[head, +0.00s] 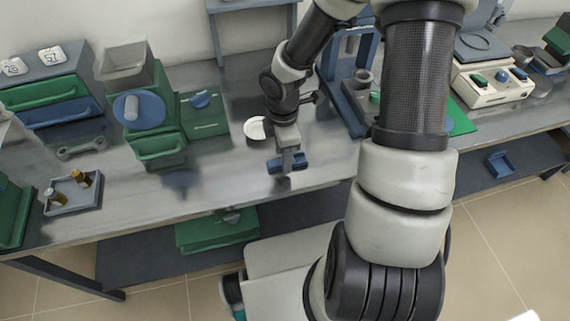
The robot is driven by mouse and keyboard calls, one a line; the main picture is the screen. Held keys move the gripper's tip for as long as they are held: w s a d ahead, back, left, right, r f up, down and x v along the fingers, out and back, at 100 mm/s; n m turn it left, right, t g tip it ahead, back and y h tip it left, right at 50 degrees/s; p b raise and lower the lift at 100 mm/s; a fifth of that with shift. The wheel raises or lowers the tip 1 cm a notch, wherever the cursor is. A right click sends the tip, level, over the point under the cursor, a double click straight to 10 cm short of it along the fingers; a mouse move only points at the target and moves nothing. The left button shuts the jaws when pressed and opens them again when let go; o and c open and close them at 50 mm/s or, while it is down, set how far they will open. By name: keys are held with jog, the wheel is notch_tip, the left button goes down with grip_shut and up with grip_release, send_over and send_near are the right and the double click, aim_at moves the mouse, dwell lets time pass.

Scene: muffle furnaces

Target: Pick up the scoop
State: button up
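My gripper (288,164) points down over the front middle of the grey bench. Blue parts show at its tip, but they are too small to tell whether the fingers are open or hold anything. A small white round dish-like thing (256,129) lies on the bench just behind and left of my gripper, partly beside my wrist. I cannot pick out the scoop for certain. A grey long thing with rounded ends (80,148) lies on the bench at the left, apart from my gripper.
A green machine with a hopper (151,113) and green-and-blue drawers (50,95) stand at the left. A blue stand (345,100) is right of my wrist. Bare bench (225,190) lies left of my gripper.

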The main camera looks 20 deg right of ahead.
jog(key=shift+f, duration=0.6)
grip_shut()
jog(key=shift+r, duration=0.1)
notch_tip(320, 180, up, 10)
jog(key=p, duration=0.3)
